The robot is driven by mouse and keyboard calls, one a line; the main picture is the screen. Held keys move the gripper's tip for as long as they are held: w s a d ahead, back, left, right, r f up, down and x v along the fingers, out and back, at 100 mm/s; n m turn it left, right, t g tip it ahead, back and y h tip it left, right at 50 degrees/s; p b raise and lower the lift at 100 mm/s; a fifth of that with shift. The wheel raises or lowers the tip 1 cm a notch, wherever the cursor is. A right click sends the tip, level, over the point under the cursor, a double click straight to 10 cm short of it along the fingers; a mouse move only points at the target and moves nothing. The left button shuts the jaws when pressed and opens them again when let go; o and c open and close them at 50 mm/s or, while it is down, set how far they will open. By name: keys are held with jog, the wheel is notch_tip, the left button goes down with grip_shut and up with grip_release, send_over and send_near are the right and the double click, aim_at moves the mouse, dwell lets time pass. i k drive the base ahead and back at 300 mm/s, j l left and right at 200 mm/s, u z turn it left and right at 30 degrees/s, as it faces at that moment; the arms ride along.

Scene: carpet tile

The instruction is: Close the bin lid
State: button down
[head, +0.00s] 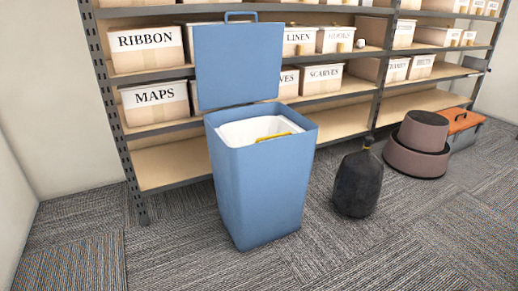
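A blue bin (258,185) stands on the carpet in front of a shelf unit. Its blue lid (238,66) is up, standing nearly upright behind the bin's opening, with a handle (240,15) at its top edge. A white liner (240,132) shows inside the bin, with a yellow strip (278,136) at the right part of the opening. My gripper is not in the head view.
A shelf unit (160,165) with labelled boxes is close behind the bin. A black tied bag (357,185) sits on the floor to the right. Stacked brown tubs (415,160) and an orange-lidded box (464,122) stand further right. Carpet (340,262) in front is clear.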

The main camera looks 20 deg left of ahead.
aim_at(240, 63)
jog(key=i+j+u, duration=0.35)
jog(key=i+j, duration=0.4)
jog(key=i, duration=0.05)
